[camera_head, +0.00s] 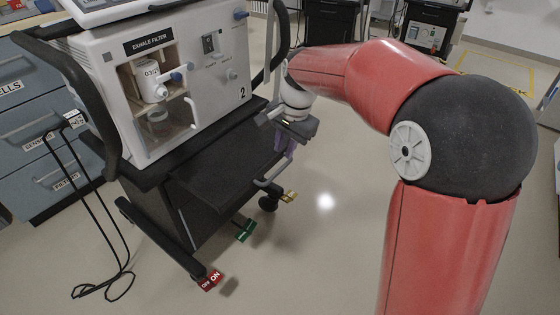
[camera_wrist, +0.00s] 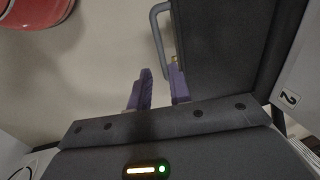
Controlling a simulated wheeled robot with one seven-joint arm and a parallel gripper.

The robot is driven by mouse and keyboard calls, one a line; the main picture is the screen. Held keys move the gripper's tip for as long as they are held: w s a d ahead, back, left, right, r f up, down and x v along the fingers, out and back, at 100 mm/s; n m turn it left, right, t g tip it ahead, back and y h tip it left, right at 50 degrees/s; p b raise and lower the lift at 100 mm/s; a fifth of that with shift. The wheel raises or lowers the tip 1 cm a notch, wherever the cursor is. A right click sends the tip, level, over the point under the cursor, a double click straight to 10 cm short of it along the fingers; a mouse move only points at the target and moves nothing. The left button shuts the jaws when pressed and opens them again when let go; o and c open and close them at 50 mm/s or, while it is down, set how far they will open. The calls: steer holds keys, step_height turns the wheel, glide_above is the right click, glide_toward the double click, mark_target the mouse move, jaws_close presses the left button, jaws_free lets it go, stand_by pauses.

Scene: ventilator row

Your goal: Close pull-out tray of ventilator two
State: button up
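Ventilator two (camera_head: 190,85) is a white unit marked "2" on a dark cart. Its dark pull-out tray (camera_head: 225,182) sticks out below the white body, and it fills the upper right of the wrist view (camera_wrist: 222,45). The tray's grey loop handle (camera_head: 266,184) is on its right edge; it also shows in the wrist view (camera_wrist: 156,38). My gripper (camera_head: 287,152) is beside the tray's right edge, near the handle. In the wrist view its purple fingers (camera_wrist: 161,88) are apart, with the handle's near end by the right finger. Contact cannot be told.
Red (camera_head: 209,281), green (camera_head: 244,231) and yellow pedals mark the cart's wheels. A grey drawer cabinet (camera_head: 35,130) and a hanging black cable (camera_head: 105,240) are at left. Other carts (camera_head: 425,35) stand at the back.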

mark_target(278, 171)
steer(key=f, duration=0.2)
steer(key=a+f, duration=0.1)
steer(key=f, duration=0.4)
steer(key=shift+w+a+f, duration=0.15)
steer(key=shift+w+f, duration=0.05)
steer(key=shift+w, duration=0.15)
jaws_close()
